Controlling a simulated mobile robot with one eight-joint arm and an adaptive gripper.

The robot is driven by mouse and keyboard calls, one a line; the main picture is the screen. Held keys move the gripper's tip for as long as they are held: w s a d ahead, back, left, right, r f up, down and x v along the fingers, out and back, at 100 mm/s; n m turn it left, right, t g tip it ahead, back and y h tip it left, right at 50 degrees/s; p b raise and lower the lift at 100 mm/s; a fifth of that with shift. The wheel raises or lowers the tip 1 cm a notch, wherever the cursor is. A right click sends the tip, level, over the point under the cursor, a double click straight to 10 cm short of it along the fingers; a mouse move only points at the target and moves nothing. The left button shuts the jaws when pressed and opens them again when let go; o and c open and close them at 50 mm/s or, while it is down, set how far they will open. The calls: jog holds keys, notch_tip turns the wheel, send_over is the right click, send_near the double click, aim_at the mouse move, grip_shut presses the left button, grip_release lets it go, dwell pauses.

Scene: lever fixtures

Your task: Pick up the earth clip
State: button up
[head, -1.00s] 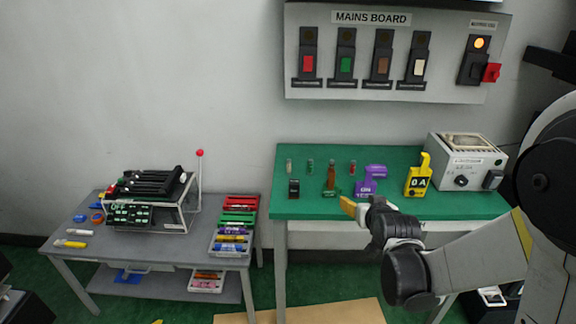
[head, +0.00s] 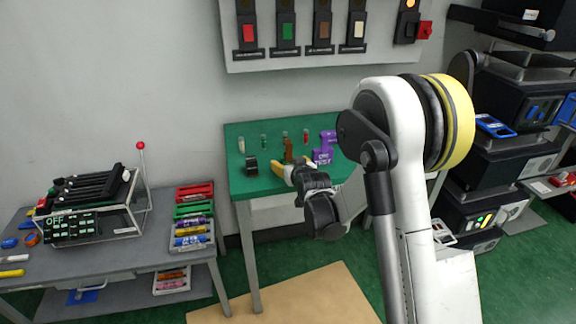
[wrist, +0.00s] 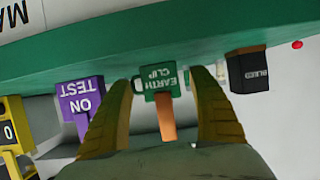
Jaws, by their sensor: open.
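The earth clip has a green labelled block (wrist: 160,80) and a copper-brown stem (wrist: 165,118). In the wrist view the label reads upside down. The clip lies between the two yellow fingers of my gripper (wrist: 160,108), with a visible gap on each side. In the head view my gripper (head: 290,164) is at the green bench top around the clip, whose brown stem (head: 288,147) shows above the fingers. My gripper is open and holds nothing. The clip's lower part is mostly hidden by my gripper in the head view.
The purple test block (wrist: 80,102) stands close on one side of the clip and the black bleed block (wrist: 247,72) on the other. The yellow unit (wrist: 12,130) is beyond the purple one. The green bench (head: 243,184) has bare room at its front left.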

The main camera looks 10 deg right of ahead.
jog(key=shift+w+f, duration=0.25)
jog(key=shift+w, duration=0.4)
jog(key=shift+r, duration=0.1)
jog(key=c, duration=1.3)
jog(key=shift+r, duration=0.1)
